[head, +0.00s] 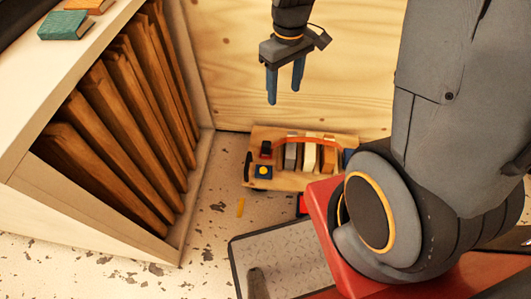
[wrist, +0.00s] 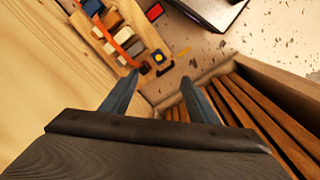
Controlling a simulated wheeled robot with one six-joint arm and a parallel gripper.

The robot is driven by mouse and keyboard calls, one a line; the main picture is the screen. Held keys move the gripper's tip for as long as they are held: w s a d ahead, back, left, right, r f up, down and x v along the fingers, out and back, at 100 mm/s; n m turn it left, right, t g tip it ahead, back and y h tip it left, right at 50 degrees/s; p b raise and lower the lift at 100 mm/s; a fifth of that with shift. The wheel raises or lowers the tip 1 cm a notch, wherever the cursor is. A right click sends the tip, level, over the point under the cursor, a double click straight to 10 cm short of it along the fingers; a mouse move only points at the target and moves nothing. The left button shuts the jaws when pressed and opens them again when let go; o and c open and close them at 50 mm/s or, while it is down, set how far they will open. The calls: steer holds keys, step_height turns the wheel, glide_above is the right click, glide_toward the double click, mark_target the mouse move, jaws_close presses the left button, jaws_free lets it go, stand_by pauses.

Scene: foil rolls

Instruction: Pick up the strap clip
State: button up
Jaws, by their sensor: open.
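A wooden rack (head: 257,186) stands on the floor against the plywood wall, holding several grey and cream rolls (head: 310,157). An orange-red strap (head: 318,140) crosses over them. At its left end is a small dark and red piece (head: 266,149), which may be the strap clip; I cannot tell for sure. My gripper (head: 284,92) is open and empty, above and apart from the rack. In the wrist view its fingers (wrist: 159,80) point towards the strap's end.
A shelf of brown boards (head: 120,120) stands at the left, with books (head: 66,25) on top. A yellow strip (head: 240,207) lies on the speckled floor. A grey textured plate (head: 285,262) lies at the front. The plywood wall (head: 350,50) is behind my gripper.

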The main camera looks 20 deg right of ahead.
steer(key=w+f+n+b, duration=0.2)
steer(key=w+f+b, duration=0.3)
steer(key=f, duration=0.4)
steer(key=w+f+n+b, duration=0.2)
steer(key=w+f+b, duration=0.2)
steer(key=f, duration=0.6)
steer(key=n+b, duration=0.5)
steer(key=b, duration=0.6)
glide_above(266, 143)
step_height(266, 143, down, 23)
steer(key=shift+s+f, duration=0.15)
steer(key=shift+f+b, duration=2.1)
steer(key=shift+f, duration=2.1)
steer(key=shift+r, duration=0.1)
steer(key=shift+c, duration=0.5)
steer(key=c, duration=1.1)
